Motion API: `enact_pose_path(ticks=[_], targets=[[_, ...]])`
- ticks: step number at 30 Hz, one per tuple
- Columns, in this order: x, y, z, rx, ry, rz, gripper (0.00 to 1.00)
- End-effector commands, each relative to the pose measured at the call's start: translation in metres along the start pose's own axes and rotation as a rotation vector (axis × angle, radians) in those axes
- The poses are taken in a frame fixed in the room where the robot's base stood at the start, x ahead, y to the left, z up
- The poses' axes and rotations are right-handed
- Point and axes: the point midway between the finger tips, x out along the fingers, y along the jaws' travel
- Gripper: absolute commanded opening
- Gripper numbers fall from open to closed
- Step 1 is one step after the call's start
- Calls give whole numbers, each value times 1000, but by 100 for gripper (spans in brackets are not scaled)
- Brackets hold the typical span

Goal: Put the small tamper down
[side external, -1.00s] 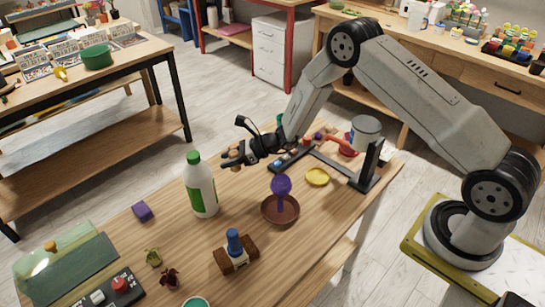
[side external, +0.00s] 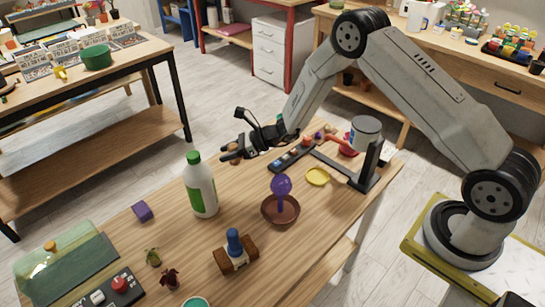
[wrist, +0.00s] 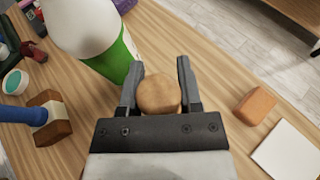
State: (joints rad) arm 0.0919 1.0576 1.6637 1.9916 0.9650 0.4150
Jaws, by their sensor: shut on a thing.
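The small tamper shows as a round, light wooden knob (wrist: 158,94) between my two fingers in the wrist view. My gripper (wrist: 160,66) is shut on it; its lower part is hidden. In the side view my gripper (side external: 231,153) is over the far edge of the wooden table (side external: 185,245), beyond the white bottle. Only a small brown bit of the tamper shows there. I cannot tell how far it is above the table.
The white bottle (side external: 201,185) with a green label stands close by. An orange-brown block (wrist: 255,105) and a white square (wrist: 288,150) lie to the right in the wrist view.

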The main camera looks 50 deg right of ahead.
Motion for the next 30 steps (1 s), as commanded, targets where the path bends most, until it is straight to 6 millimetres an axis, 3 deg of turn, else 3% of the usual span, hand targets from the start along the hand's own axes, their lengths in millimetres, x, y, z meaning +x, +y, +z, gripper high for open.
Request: enact_pose_path(ticks=[8,21,25,30], targets=[[-15,-37,-6,31,3,-80,0],[-82,-152,-27,143,3,-348,0],[-98,-172,-32,167,1,-399,0],[-108,-182,-35,180,1,-426,0]])
